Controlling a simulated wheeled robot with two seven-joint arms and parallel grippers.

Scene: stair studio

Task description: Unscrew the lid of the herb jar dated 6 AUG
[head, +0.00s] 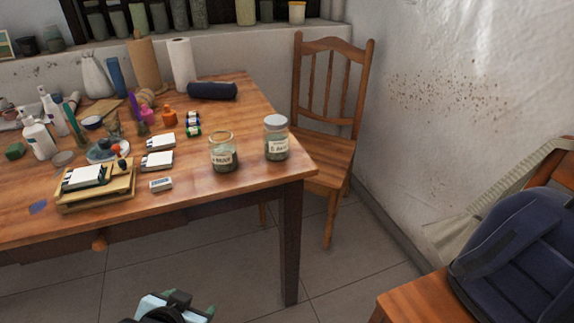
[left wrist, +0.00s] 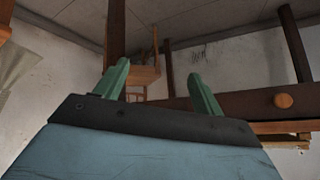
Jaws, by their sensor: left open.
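A glass jar with a grey lid (head: 276,138) stands upright near the table's right corner. Its white label seems to read 6 AUG, though the print is small. The lid sits on its top. A second glass jar (head: 223,153) stands just left of it, with a label I cannot read clearly and a pale rim. Both hold dark green-brown contents. My left gripper (left wrist: 158,88) is open and empty, its two green fingers apart. In the head view it is at the bottom edge, below and in front of the table, well away from both jars. My right gripper is not in view.
The wooden table (head: 255,103) has a small eraser-like box (head: 161,184), white card stacks (head: 158,161) and a wooden tray (head: 70,205) left of the jars. A wooden chair (head: 322,160) stands behind the right corner. A backpack (head: 520,255) rests on another chair at right.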

